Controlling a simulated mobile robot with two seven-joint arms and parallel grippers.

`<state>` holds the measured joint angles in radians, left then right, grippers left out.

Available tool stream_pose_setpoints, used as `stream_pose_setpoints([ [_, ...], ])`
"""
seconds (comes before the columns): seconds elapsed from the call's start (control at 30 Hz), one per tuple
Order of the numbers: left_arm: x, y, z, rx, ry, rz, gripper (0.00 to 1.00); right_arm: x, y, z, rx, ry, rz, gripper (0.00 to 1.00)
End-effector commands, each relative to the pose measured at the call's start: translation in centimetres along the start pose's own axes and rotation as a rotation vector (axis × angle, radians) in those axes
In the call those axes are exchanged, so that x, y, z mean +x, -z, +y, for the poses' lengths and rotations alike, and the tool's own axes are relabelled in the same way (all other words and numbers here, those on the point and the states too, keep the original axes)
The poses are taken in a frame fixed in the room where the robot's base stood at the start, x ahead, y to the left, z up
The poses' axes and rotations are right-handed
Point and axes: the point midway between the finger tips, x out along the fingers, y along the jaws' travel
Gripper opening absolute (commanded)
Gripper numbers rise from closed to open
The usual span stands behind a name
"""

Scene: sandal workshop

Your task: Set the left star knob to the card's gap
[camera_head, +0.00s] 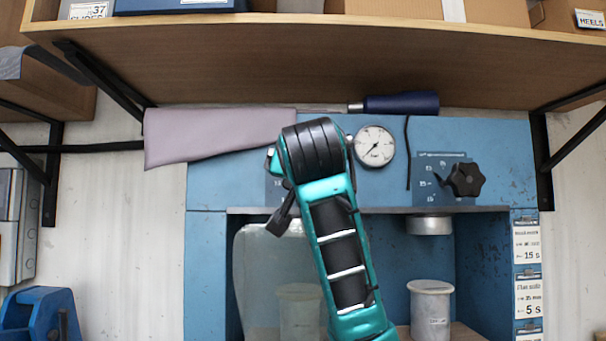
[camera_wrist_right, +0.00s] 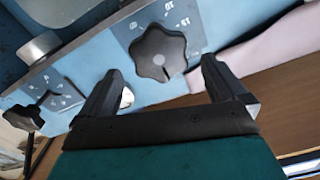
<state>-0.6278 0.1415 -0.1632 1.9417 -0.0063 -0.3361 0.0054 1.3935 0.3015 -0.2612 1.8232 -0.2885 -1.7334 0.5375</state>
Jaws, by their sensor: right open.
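The left star knob (camera_wrist_right: 158,53) is black and lobed, on a blue dial plate (camera_wrist_right: 190,27) with white marks, in the right wrist view. In the head view my right arm covers the knob. Cards (camera_head: 527,243) hang at the press's right edge; they read 15 s and 5 s, but their gap figures are too small to read.
The right star knob (camera_head: 465,180) and a round gauge (camera_head: 374,146) sit on the blue press panel (camera_head: 215,185). A mauve cloth (camera_head: 215,135) and a dark-handled tool (camera_head: 400,103) lie along its top. A wooden shelf (camera_head: 300,70) overhangs. A grey cup (camera_head: 431,308) stands in the right bay.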

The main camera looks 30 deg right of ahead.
Motion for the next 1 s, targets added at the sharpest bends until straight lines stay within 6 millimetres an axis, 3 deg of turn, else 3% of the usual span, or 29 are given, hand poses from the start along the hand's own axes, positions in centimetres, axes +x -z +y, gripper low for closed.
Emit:
stream_pose_setpoints([
  [0.2, -0.6, 0.7, 0.0, 0.000, 0.000, -0.003, 0.43, 4.4, 0.1, 0.1, -0.002, -0.004, -0.002, 0.98],
  [0.4, -0.8, 1.1, -0.1, 0.000, 0.000, -0.003, 0.43, 6.6, 0.1, 0.0, -0.001, -0.001, -0.001, 0.98],
  [0.77, -0.8, 1.2, -0.1, 0.001, 0.001, -0.001, 0.43, 7.2, 0.0, 0.0, 0.000, 0.000, 0.001, 0.98],
  [1.0, -0.7, 1.4, -0.2, 0.003, 0.002, 0.005, 0.43, 7.2, 0.0, 0.0, 0.000, 0.000, 0.000, 0.77],
])
